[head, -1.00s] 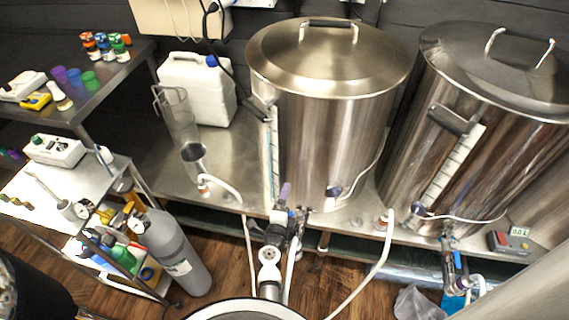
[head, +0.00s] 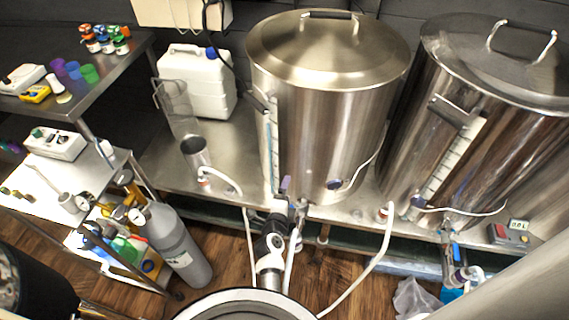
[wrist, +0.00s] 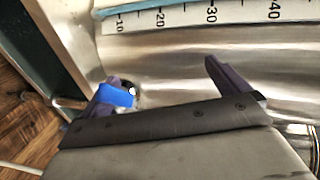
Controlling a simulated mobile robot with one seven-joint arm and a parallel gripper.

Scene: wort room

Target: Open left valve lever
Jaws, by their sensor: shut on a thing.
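The left valve's blue lever (wrist: 117,95) shows in the wrist view at the left, beside the metal valve fitting low on the left kettle (head: 325,130). My gripper (wrist: 162,75) has its two dark purple fingers apart, with the blue lever against the left finger and the right finger in front of the steel wall. In the head view my gripper (head: 275,197) is at the kettle's foot, just left of the valve, and covers the lever there.
A second kettle (head: 490,130) with its own valve stands at the right. White hoses (head: 380,265) hang down from the steel bench. A grey gas cylinder (head: 172,245) stands on the floor at the left.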

